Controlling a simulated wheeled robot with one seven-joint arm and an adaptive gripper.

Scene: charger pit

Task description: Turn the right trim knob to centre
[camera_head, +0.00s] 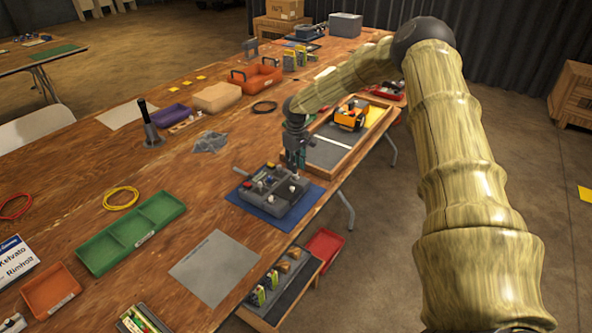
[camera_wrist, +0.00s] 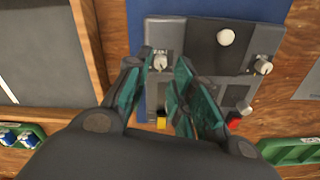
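The grey control box (camera_head: 268,187) sits on a blue mat (camera_head: 243,203) near the table's edge. In the wrist view its panel (camera_wrist: 200,50) carries a pale knob (camera_wrist: 161,63) at left, probably the right trim knob, and another labelled knob (camera_wrist: 263,66) at right. A round white knob (camera_wrist: 226,37) stands between them. The labels are too small to read surely. My gripper (camera_wrist: 164,60) is open over the panel, a fingertip on each side of the left-hand knob. I cannot tell whether the fingers touch it. In the head view my gripper (camera_head: 296,158) hides this knob.
A yellow button (camera_wrist: 161,123) and a red one (camera_wrist: 234,121) are on the box near my fingers. A wooden tray (camera_head: 333,160) with an orange device (camera_head: 351,115) lies beyond the box. A grey sheet (camera_head: 215,267) and a green bin (camera_head: 131,232) lie on the near side.

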